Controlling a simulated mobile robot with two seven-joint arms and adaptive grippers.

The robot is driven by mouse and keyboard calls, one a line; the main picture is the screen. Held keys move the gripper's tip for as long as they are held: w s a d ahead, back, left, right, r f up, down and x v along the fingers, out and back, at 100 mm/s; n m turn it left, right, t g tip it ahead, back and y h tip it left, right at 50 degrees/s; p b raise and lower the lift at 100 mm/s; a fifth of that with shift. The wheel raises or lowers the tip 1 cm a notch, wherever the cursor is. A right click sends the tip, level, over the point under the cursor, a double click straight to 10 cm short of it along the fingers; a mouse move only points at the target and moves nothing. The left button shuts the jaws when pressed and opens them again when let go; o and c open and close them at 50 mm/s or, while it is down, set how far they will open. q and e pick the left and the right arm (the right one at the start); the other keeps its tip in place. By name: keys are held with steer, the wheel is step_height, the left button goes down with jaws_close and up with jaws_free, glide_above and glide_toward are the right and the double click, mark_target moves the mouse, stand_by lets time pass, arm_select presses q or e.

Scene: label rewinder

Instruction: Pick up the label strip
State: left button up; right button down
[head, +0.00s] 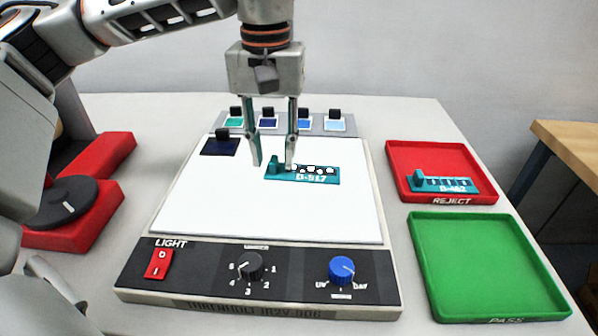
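The teal label strip (318,174), marked with a code that looks like B-517, lies on the white lit panel (260,215). It has a raised tab (275,165) at its left end and white shapes along it. My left gripper (272,164) points down from above, with its two fingers apart. In the head view one finger shows left of the tab and the other just right of it, in front of the strip. Whether either finger touches the strip cannot be told. My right gripper is not in view.
A red REJECT tray (398,186) at right holds another teal strip (442,184). An empty green PASS tray (485,265) is nearer. Several tabbed colour swatches (302,124) stand behind the panel; a dark one (220,147) lies on it. Knobs (342,269) line the panel's front.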

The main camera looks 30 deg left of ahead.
arm_select(q)
steer(key=shift+w+f, duration=0.1)
steer(key=shift+f, duration=0.5)
steer(key=shift+r, duration=0.15)
jaws_close()
steer(key=shift+r, duration=0.1)
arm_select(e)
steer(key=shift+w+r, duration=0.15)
